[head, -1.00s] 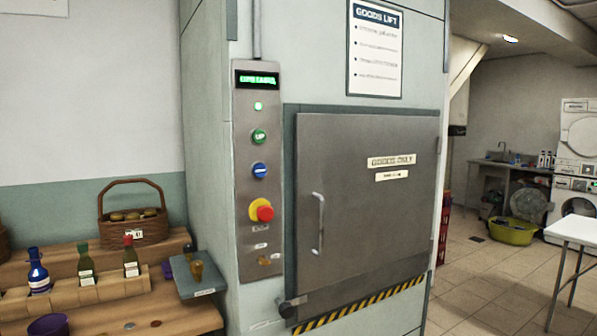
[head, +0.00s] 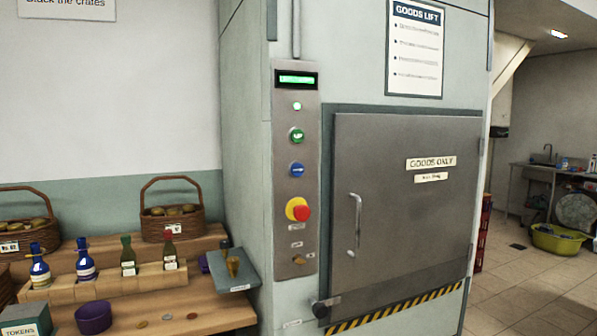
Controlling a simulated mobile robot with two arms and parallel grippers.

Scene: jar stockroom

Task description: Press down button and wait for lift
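The goods lift's steel control panel (head: 297,180) stands left of the lift door. A blue button (head: 297,169) with a white mark sits below a green button (head: 297,135) marked UP. A small green lamp (head: 297,106) is lit above them. The display (head: 296,79) at the top glows green, but its text is too blurred to read. A red knob on a yellow base (head: 300,209) sits below the blue button. The grey lift door (head: 405,200) is shut, with a vertical handle (head: 355,225). Neither gripper shows in the head view.
A wooden stepped shelf (head: 110,290) at left holds bottles, baskets, a purple bowl (head: 93,318) and a tokens box (head: 27,322). A grey tray (head: 234,269) juts out near the panel. Open tiled floor (head: 515,285) lies at right, with a green tub (head: 557,239) farther back.

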